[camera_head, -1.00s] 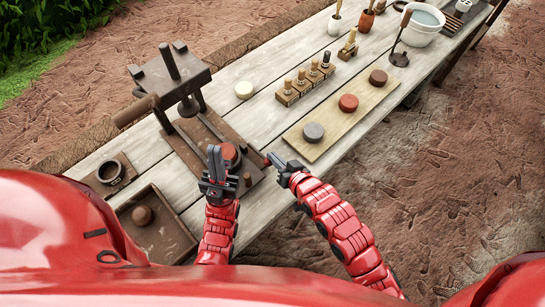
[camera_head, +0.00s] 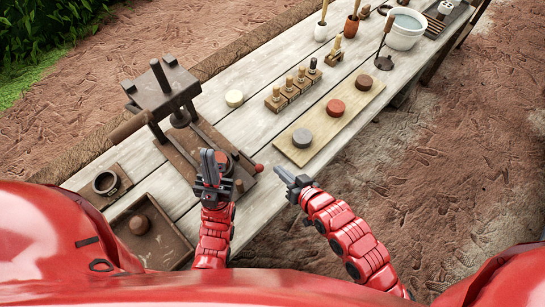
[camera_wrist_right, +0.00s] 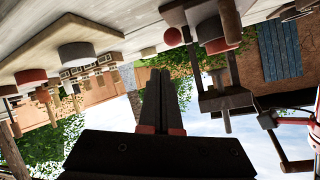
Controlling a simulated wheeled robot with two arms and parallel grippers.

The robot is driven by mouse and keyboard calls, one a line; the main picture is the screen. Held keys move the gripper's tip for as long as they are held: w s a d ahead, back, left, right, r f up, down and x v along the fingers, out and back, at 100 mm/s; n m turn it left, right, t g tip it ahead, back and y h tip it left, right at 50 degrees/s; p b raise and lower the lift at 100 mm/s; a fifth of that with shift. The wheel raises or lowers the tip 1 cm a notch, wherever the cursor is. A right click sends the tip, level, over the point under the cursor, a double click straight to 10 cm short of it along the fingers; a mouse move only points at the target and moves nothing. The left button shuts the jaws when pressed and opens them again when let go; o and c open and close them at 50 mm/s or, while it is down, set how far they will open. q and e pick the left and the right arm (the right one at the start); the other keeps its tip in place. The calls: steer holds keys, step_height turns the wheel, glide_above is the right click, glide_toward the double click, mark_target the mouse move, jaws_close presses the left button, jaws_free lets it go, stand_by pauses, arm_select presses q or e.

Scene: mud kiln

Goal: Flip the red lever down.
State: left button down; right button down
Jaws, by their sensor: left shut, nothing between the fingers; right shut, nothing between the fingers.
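A small red ball knob (camera_head: 259,168), which looks like the red lever's end, sits at the right edge of the dark press (camera_head: 168,90). The knob also shows in the right wrist view (camera_wrist_right: 173,38); I cannot tell the lever's angle. My right gripper (camera_head: 278,171) is shut and empty, just right of the knob with a small gap in the picture. Its closed fingers show in the right wrist view (camera_wrist_right: 160,72). My left gripper (camera_head: 207,156) is shut and empty over the near end of the press base, partly hiding a round reddish piece (camera_head: 224,162).
A board (camera_head: 346,108) with several round discs lies right of the press. A stamp rack (camera_head: 294,90) and a pale disc (camera_head: 234,98) stand behind. A tray (camera_head: 168,240) and a small dark ring-shaped dish (camera_head: 106,183) are at the near left.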

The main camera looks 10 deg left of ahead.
steer(key=shift+s+d+p, duration=0.35)
steer(key=shift+s+d, duration=0.4)
steer(key=shift+d, duration=0.05)
